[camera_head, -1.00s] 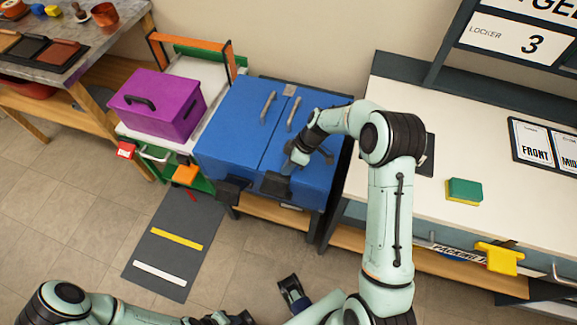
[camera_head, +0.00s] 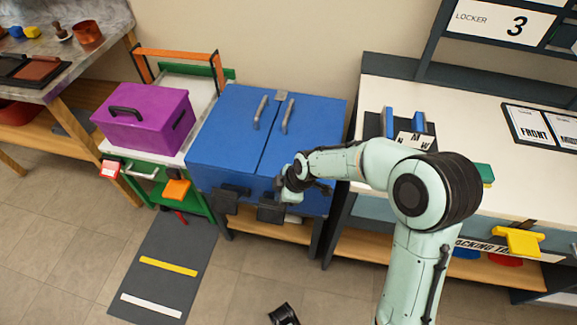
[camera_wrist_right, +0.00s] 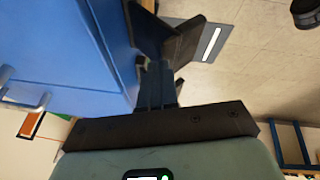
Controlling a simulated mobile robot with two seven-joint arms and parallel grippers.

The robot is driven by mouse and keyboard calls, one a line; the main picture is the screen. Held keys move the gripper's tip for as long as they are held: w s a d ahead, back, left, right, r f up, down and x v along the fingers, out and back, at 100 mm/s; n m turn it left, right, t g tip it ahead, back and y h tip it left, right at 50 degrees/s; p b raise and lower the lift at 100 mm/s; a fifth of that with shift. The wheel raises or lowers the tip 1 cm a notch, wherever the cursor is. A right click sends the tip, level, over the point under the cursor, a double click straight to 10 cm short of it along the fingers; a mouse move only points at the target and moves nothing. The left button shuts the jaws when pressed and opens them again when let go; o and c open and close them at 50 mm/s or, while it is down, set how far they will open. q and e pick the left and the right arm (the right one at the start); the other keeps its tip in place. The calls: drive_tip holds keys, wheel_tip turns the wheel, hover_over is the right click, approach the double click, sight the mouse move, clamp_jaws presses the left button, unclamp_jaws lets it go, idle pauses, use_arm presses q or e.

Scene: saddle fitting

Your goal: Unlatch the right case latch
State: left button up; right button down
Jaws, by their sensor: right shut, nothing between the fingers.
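The blue case (camera_head: 232,120) has two closed lids and a dark latch on each front half. The right case latch (camera_head: 272,209) stands out low from the front, much like the left latch (camera_head: 226,199). My right gripper (camera_head: 288,190) is at the case front, just above and right of the right latch. In the right wrist view its fingers (camera_wrist_right: 157,86) are shut and empty, beside a dark latch plate (camera_wrist_right: 184,42); contact cannot be told. A dark tip (camera_head: 284,314) at the bottom edge may be my left gripper; its jaws are unclear.
A purple box (camera_head: 143,118) stands on the cart left of the case. A white-topped bench (camera_head: 462,125) stands close on the right, with a dark holder (camera_head: 400,125) on it. The floor in front with the grey mat (camera_head: 165,268) is clear.

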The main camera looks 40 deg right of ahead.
use_arm(q)
drive_tip(key=shift+w+a+f, duration=0.1)
drive_tip(key=shift+f, duration=0.15)
use_arm(e)
drive_tip(key=shift+s+a+f, duration=0.15)
drive_tip(key=shift+s+a, duration=0.05)
drive_tip(key=shift+a, duration=0.1)
